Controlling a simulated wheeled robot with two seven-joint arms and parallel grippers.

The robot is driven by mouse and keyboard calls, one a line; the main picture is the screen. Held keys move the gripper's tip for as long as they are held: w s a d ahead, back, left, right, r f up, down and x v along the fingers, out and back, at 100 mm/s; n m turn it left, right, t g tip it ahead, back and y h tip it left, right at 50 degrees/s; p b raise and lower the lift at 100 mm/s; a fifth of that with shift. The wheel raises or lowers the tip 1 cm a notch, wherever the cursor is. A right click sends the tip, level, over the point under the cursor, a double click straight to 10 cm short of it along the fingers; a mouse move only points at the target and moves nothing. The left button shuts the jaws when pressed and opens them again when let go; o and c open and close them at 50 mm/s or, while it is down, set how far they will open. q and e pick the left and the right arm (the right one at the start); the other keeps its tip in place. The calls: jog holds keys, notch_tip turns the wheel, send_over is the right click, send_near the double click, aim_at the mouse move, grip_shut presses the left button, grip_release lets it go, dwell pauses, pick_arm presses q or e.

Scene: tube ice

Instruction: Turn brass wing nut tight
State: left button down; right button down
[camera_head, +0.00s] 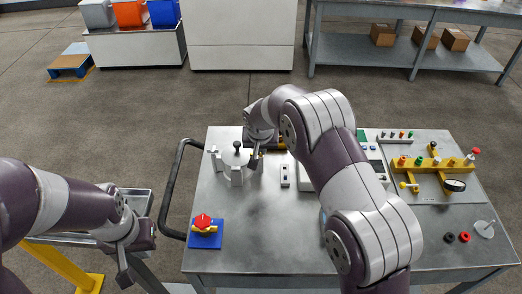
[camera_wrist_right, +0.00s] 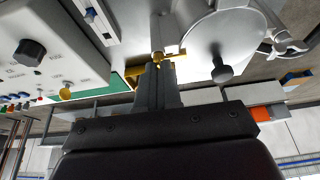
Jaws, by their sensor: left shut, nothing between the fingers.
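The brass wing nut (camera_wrist_right: 158,57) shows at the fingertips of my right gripper (camera_wrist_right: 158,70) in the right wrist view, with brass arms reaching out to either side. It sits by a pale grey device with a black knob. In the head view my right gripper (camera_head: 257,160) is at the right side of this grey device (camera_head: 236,174), and the wing nut is too small to make out there. The right fingers are close together; whether they grip the nut is unclear. My left gripper (camera_head: 123,268) is shut and empty, left of the cart, pointing down.
The device stands on a metal cart top (camera_head: 265,225). A red knob on a blue plate (camera_head: 205,240) is at the front left. A yellow valve assembly (camera_head: 430,168) stands at the right. My right arm crosses the middle. The front middle is clear.

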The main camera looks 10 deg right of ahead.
dwell(0.4)
jog(key=c, duration=1.3)
grip_release()
jog(key=shift+b+v, duration=1.1)
jog(key=shift+v, duration=5.2)
